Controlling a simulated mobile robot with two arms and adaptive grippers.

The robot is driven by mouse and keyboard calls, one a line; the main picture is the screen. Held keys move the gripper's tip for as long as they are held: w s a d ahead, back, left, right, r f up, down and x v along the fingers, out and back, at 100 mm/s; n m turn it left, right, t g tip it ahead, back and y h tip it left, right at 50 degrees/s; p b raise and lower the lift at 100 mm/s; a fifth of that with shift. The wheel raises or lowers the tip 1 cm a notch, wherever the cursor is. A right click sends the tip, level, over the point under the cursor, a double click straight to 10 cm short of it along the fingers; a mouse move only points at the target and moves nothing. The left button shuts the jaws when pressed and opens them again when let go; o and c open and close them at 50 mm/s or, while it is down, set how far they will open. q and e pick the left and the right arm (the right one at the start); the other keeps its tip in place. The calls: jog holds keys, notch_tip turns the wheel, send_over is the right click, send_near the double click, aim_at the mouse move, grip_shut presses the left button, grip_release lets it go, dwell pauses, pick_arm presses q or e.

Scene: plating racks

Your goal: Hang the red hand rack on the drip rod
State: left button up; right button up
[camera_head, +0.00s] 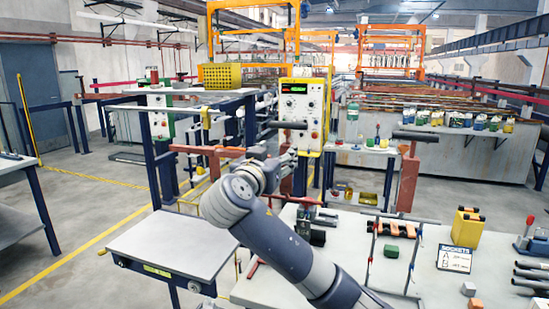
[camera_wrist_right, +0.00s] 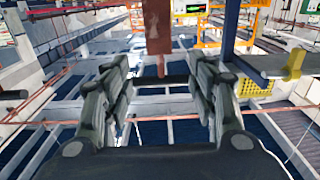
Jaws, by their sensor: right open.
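My right arm reaches up from the bottom of the head view. Its gripper (camera_head: 286,157) is near the reddish-brown stand, well away from the bench-top frame. In the right wrist view the right gripper (camera_wrist_right: 162,95) is open, its dark fingers apart, with nothing clearly held. A small frame with thin dark-red uprights (camera_head: 373,243) stands on the right bench; it may be the red hand rack, but I cannot be sure. Dark horizontal rods top the reddish-brown posts, one at left (camera_head: 287,125) and one at right (camera_head: 411,136); I cannot tell which is the drip rod. My left gripper is out of view.
A reddish-brown post (camera_wrist_right: 157,28) rises ahead of the right gripper in the wrist view. The right bench also holds a yellow-black block (camera_head: 467,228), a sign (camera_head: 454,259) and dark rods. A bare grey table (camera_head: 172,244) stands at left. A yellow control box (camera_head: 303,108) stands behind.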

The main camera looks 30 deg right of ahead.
aim_at(288, 144)
jog(key=p+x, duration=0.3)
jog(key=x, duration=0.5)
jog(key=shift+w+d, duration=0.2)
jog(key=shift+d, duration=0.1)
jog(key=shift+w+d+f, duration=0.1)
jog(key=shift+w+d, duration=0.4)
jog(key=shift+d, duration=0.05)
jog(key=shift+c, duration=0.3)
